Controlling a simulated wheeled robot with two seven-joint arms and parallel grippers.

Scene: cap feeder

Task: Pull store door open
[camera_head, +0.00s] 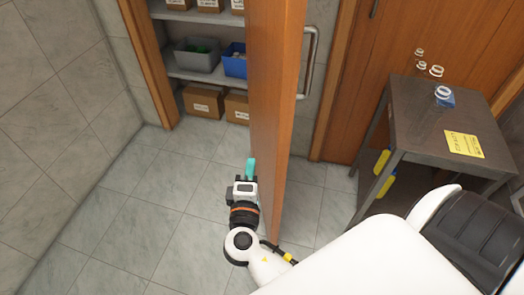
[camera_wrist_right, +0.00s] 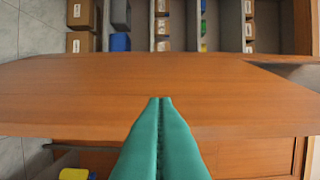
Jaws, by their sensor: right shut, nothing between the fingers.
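The wooden store door (camera_head: 275,110) stands open in the head view, seen nearly edge-on, with a metal bar handle (camera_head: 311,62) on its right face. Behind it the store's shelves show. My right gripper (camera_head: 251,168) is at the left side of the door near its lower part in the picture, with its teal fingers shut and empty. In the right wrist view the closed fingertips (camera_wrist_right: 161,99) point at the door's wooden surface (camera_wrist_right: 150,80); I cannot tell whether they touch it. My left gripper is not in view.
Shelves hold a grey bin (camera_head: 196,56), a blue bin (camera_head: 235,64) and cardboard boxes (camera_head: 204,104). Tiled floor (camera_head: 140,220) is clear at left.

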